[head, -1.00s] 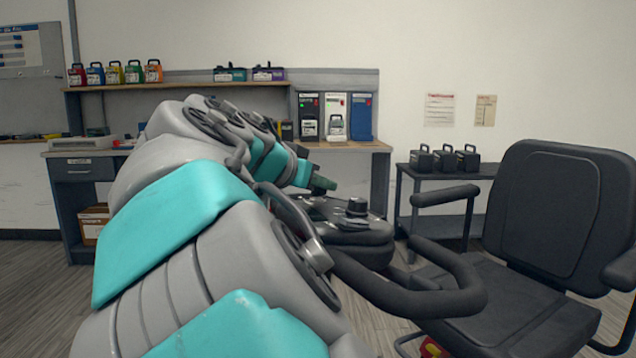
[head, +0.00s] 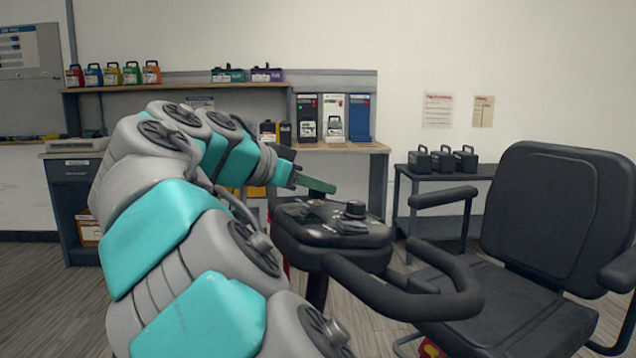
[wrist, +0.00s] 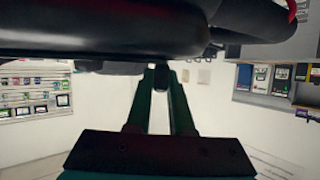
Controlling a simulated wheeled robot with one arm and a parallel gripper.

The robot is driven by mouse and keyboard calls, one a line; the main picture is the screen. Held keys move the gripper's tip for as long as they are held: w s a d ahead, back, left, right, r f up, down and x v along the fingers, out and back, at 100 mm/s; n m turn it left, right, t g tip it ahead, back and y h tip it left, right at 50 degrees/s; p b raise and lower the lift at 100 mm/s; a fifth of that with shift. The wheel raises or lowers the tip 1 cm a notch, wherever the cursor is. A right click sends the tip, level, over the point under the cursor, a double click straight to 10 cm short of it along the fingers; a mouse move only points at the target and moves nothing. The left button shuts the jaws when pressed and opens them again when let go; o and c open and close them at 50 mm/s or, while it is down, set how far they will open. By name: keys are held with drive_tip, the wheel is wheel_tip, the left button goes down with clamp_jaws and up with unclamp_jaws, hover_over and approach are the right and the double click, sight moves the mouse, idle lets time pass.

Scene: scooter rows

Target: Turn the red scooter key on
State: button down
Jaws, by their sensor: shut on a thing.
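The scooter's black control console (head: 345,225) stands in the middle of the head view, with a round dial on top and a looped handlebar (head: 425,290) at its right. Its dark body (wrist: 100,30) fills the top of the wrist view. My gripper (head: 322,186) reaches the console's far left side with its green fingers. In the wrist view the fingertips (wrist: 161,74) close on a small dark piece, which looks like the key (wrist: 162,77). The key is mostly hidden, and its turn position cannot be told.
The scooter's black seat (head: 565,215) with armrests stands at the right. A small table (head: 400,210) with several black batteries is behind it. A workbench (head: 365,148) with battery packs and a shelf of coloured packs runs along the back wall. Open floor shows between.

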drive_tip(key=shift+r+m+g+h+p, duration=0.35)
drive_tip(key=shift+m+g+h+p, duration=0.45)
drive_tip(key=shift+p, duration=1.15)
drive_tip(key=shift+g+p, duration=0.4)
drive_tip(key=shift+f+m+g+p, duration=0.3)
drive_tip(key=shift+m+p, duration=0.2)
drive_tip(key=shift+p, duration=0.25)
drive_tip(key=c, duration=0.8)
unclamp_jaws()
wheel_tip(320, 180, up, 2)
drive_tip(key=shift+a+r+p, duration=0.1)
drive_tip(key=shift+p, duration=0.7)
drive_tip(key=shift+r, duration=0.55)
drive_tip(key=s+d+b, duration=0.1)
drive_tip(key=s, duration=0.4)
drive_tip(key=s+d+r+b, duration=0.1)
drive_tip(key=s+b, duration=0.1)
drive_tip(key=s, duration=0.3)
drive_tip(key=s+d+b, duration=0.1)
drive_tip(key=s, duration=0.4)
drive_tip(key=shift+s+d+r, duration=0.15)
drive_tip(key=shift+s+r, duration=0.2)
